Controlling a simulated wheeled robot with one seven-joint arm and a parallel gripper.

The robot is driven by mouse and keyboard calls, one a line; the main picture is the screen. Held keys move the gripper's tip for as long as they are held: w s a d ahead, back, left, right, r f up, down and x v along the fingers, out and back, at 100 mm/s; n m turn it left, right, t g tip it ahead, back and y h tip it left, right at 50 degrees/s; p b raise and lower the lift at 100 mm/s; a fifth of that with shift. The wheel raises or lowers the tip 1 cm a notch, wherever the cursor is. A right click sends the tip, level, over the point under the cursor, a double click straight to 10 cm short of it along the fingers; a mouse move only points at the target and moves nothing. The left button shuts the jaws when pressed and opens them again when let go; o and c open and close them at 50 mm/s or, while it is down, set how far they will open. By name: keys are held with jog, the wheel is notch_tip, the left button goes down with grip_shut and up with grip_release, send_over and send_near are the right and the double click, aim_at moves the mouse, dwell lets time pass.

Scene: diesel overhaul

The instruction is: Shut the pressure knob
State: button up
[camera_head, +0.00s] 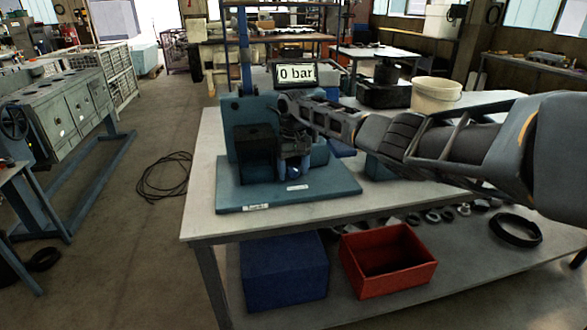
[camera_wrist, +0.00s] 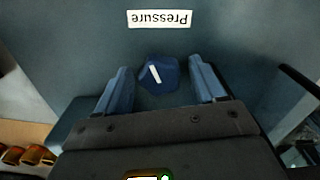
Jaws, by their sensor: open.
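The pressure knob (camera_wrist: 159,74) is dark blue with a white mark that stands slightly tilted in the wrist view. It sits on a blue-grey face below a white label reading "Pressure" (camera_wrist: 159,19), which appears upside down. My gripper (camera_wrist: 160,88) is open, with one finger on each side of the knob and a visible gap on both sides. A display (camera_head: 296,74) on the stand reads "0 bar".
The stand's blue base plate (camera_head: 290,195) rests on a light workbench (camera_head: 205,215). A beige bucket (camera_head: 436,95) stands behind my arm. Red (camera_head: 388,262) and blue (camera_head: 285,272) bins sit on the lower shelf. Dark tubing or a lever (camera_wrist: 300,82) shows at the wrist view's right edge.

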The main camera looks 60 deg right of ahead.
jog(key=c, duration=1)
jog(key=shift+w+a+r+m+p, duration=0.15)
jog(key=shift+r+m+p, duration=0.25)
jog(key=shift+p, duration=0.65)
jog(key=shift+c, duration=0.2)
jog(key=shift+f+m+p, duration=0.3)
jog(key=shift+m+p, duration=0.1)
jog(key=shift+m, duration=0.4)
jog(key=shift+d+m, duration=0.2)
jog(key=shift+m, duration=0.8)
jog(key=o, duration=1)
jog(key=shift+f, duration=0.1)
jog(key=shift+o, duration=0.2)
